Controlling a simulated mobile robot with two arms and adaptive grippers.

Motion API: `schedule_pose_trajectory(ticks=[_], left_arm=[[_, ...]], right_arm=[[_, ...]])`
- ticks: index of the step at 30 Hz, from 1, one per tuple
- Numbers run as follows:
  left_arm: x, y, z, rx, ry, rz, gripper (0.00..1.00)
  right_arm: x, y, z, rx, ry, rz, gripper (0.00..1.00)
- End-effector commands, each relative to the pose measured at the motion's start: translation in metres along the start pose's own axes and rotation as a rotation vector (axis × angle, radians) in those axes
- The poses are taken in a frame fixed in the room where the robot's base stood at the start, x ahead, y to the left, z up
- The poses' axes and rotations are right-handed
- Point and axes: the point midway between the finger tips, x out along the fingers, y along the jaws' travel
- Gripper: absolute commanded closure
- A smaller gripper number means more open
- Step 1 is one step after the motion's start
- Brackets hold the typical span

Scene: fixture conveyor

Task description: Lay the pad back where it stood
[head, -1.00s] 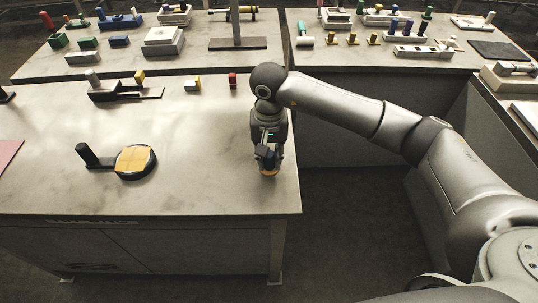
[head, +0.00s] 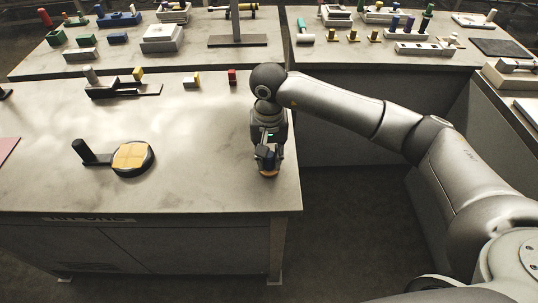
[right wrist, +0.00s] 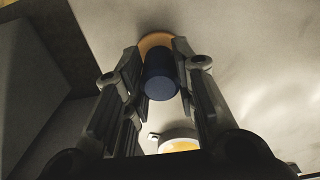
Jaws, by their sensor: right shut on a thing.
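The pad has a dark blue upright cylindrical grip (right wrist: 161,82) and an orange round base (right wrist: 154,41) below it. My right gripper (head: 268,157) is shut on the blue grip, with one finger on each side of it in the right wrist view (right wrist: 160,85). In the head view the orange base (head: 269,175) shows just under the fingertips, at the right end of the near table. I cannot tell whether it touches the tabletop. My left gripper is not in view.
A black round disc with a yellow top (head: 130,156) and a black handle (head: 84,151) stands on the near table (head: 200,180) to the left. A dark bracket (head: 125,90) and small blocks line its back. The tabletop between disc and gripper is clear.

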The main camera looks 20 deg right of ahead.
Motion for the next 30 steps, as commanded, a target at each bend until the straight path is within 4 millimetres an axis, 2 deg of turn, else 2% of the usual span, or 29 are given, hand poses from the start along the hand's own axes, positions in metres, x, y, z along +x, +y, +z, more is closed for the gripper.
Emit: schedule_pose_trajectory(ticks=[14, 15, 20, 30], left_arm=[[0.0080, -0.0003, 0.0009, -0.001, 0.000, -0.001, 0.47], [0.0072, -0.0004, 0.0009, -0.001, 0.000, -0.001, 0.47], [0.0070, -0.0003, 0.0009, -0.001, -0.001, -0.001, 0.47], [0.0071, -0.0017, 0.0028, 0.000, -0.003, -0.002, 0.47]], right_arm=[[0.0074, 0.0000, -0.0002, 0.000, 0.001, 0.000, 0.93], [0.0065, 0.0000, -0.0002, 0.000, 0.001, 0.000, 0.70], [0.0066, 0.0000, -0.0001, 0.000, 0.000, 0.000, 0.50], [0.0053, 0.0000, -0.0001, 0.000, 0.000, 0.000, 0.49]])
